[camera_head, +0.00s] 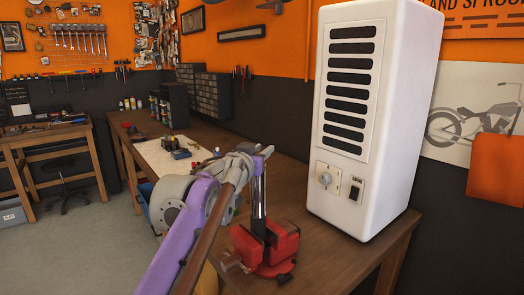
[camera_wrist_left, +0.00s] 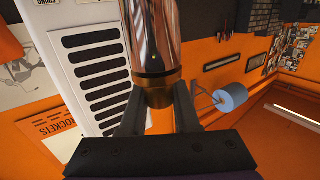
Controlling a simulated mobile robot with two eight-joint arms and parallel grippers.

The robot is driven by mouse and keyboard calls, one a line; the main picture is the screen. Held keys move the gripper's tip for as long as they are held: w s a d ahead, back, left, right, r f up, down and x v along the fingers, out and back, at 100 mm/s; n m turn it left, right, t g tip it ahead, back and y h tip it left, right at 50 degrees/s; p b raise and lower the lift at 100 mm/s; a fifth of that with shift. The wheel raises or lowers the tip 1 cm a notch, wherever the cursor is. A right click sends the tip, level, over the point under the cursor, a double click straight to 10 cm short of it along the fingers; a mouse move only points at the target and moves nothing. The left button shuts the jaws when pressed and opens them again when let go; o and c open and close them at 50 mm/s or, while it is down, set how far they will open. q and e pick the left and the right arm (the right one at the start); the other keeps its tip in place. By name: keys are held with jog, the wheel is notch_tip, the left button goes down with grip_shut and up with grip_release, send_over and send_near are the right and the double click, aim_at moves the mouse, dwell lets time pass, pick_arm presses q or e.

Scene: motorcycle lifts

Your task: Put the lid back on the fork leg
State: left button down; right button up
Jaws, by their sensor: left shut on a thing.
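The fork leg (camera_head: 259,192) is a chrome tube with a black lower part, standing upright in a red vise (camera_head: 268,246) on the workbench. My left gripper (camera_head: 262,153) is at the tube's top end. In the left wrist view the gripper (camera_wrist_left: 158,112) is shut on a brass-coloured piece, which looks like the lid (camera_wrist_left: 157,97). The lid is in line with the chrome tube (camera_wrist_left: 152,35), with a dark band between them. I cannot tell whether it is fully seated. The fingers hide the lid in the head view. My right gripper is not in view.
A tall white heater-like cabinet (camera_head: 374,115) stands on the workbench (camera_head: 330,262) right of the vise. A light mat (camera_head: 165,155) with small items lies farther back. Drawer units (camera_head: 213,95) stand near the wall. Free floor (camera_head: 90,235) is at the left.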

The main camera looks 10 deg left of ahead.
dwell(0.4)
pick_arm(q)
jog(key=shift+c, duration=0.4)
grip_release()
jog(key=shift+r, duration=0.1)
notch_tip(320, 180, up, 7)
jog(key=p, duration=0.4)
dwell(0.7)
grip_shut()
dwell(0.4)
